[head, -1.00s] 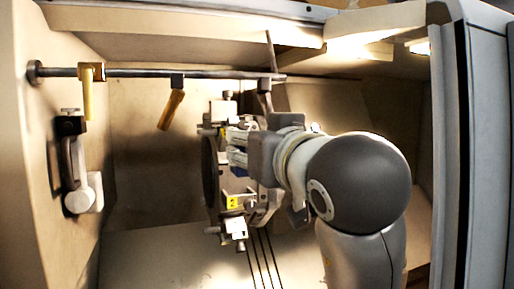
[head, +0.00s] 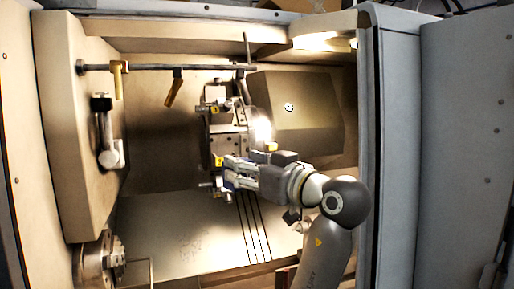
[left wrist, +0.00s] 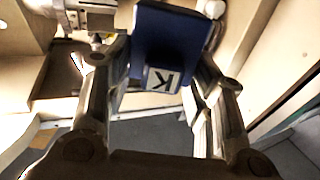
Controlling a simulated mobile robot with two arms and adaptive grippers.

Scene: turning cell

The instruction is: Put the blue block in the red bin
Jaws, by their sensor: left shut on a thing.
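My left gripper (head: 230,172) is inside the machine, in front of the lower part of the tool turret (head: 228,142). In the left wrist view its fingers (left wrist: 160,85) are shut on the blue block (left wrist: 168,38), which has a white label with a letter K. In the head view only a sliver of blue shows at the fingertips; the fingers hide most of the block. I cannot make out a red bin in either view. My right gripper is not in view.
A round chuck-like part (head: 97,262) is at the lower left. A horizontal bar (head: 165,67) with yellow-handled pieces crosses the upper left, above a hinged arm (head: 107,140) on the wall. A grey door edge (head: 388,150) stands right of my arm. The sloped floor (head: 180,235) is clear.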

